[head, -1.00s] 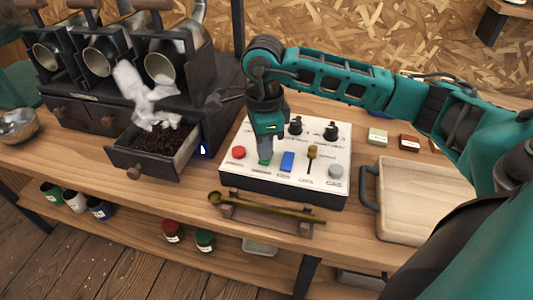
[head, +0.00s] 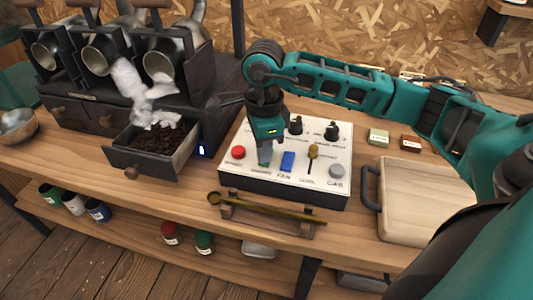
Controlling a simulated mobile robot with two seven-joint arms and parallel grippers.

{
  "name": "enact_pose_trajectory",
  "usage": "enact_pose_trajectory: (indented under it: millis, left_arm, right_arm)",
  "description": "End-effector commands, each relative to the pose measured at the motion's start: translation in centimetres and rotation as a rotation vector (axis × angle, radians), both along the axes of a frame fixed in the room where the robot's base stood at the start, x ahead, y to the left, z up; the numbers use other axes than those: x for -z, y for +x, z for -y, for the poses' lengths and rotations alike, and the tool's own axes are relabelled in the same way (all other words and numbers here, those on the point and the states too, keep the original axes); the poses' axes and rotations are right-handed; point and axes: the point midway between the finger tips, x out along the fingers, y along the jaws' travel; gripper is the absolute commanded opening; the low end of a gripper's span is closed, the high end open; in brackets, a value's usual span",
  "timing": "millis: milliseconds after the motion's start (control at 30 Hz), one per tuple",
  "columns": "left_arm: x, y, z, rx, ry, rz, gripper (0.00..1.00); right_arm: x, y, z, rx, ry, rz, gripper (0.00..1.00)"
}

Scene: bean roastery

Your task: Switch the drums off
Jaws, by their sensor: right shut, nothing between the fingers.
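The roaster (head: 208,118) with three metal drums (head: 160,62) stands at the left. A white-topped control box (head: 335,152) sits on the bench. It carries a red button (head: 238,152), a green control (head: 264,158), a blue rocker labelled FAN (head: 287,161), a brass lever (head: 312,153), a grey button labelled GAS (head: 337,171) and two black knobs (head: 331,132). My right gripper (head: 265,150) is shut and empty, pointing down at the green control and partly hiding it. I cannot tell whether it touches. My left gripper is out of view.
An open drawer (head: 168,165) of dark beans juts out in front of the roaster, with pale smoke above. A brass scoop (head: 265,208) rests on a stand before the box. A wooden board (head: 415,205) lies to the right. Jars (head: 170,232) stand on the lower shelf.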

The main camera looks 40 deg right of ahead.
Motion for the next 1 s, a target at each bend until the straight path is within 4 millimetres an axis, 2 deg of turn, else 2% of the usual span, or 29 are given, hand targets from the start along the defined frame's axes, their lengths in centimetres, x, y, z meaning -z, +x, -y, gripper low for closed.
enact_pose_trajectory:
  millis: [233, 1000]
  left_arm:
    - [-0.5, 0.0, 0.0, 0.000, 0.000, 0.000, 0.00]
    - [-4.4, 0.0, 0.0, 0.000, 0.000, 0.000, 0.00]
  right_arm:
    - [-0.4, -0.1, 0.0, 0.000, -0.001, -0.006, 0.00]
    - [-6.7, -0.1, 0.0, 0.000, 0.000, -0.002, 0.00]
